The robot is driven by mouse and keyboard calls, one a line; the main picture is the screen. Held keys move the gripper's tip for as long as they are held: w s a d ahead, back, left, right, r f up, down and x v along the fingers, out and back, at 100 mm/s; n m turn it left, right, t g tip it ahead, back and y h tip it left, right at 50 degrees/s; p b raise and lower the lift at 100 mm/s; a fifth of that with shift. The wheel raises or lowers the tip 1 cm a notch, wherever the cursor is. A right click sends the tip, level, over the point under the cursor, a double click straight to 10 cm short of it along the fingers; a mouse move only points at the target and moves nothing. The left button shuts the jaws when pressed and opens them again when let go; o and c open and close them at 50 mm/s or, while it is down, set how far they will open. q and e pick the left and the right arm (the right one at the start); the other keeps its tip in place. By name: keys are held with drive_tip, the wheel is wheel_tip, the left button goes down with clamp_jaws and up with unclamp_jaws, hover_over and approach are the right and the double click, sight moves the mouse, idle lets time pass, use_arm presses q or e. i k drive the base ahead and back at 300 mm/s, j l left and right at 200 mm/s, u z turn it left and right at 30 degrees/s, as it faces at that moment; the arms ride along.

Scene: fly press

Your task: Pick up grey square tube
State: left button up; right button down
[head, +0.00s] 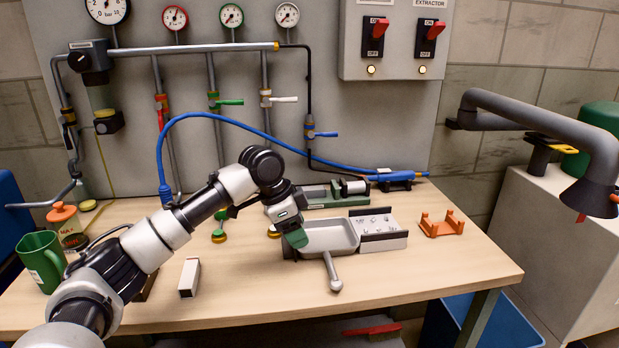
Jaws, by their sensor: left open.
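A short grey square tube (189,275) lies on the front left part of the wooden table, its dark open end facing me. My left arm reaches across from the left. Its gripper (297,238) is open, with green at its tip, at the left edge of the grey tray, to the right of the tube and well apart from it. The gap between the fingers is hard to see. My right gripper is out of view.
A grey tray (327,240) and a light block with small parts (381,232) stand mid-table, with a grey-knobbed handle (335,284) in front. An orange bracket (441,224) is at right. Bare table (250,290) lies right of the tube.

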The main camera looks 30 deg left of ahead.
sight(313, 192)
drive_tip(key=i+j, duration=0.75)
drive_tip(key=i, duration=0.15)
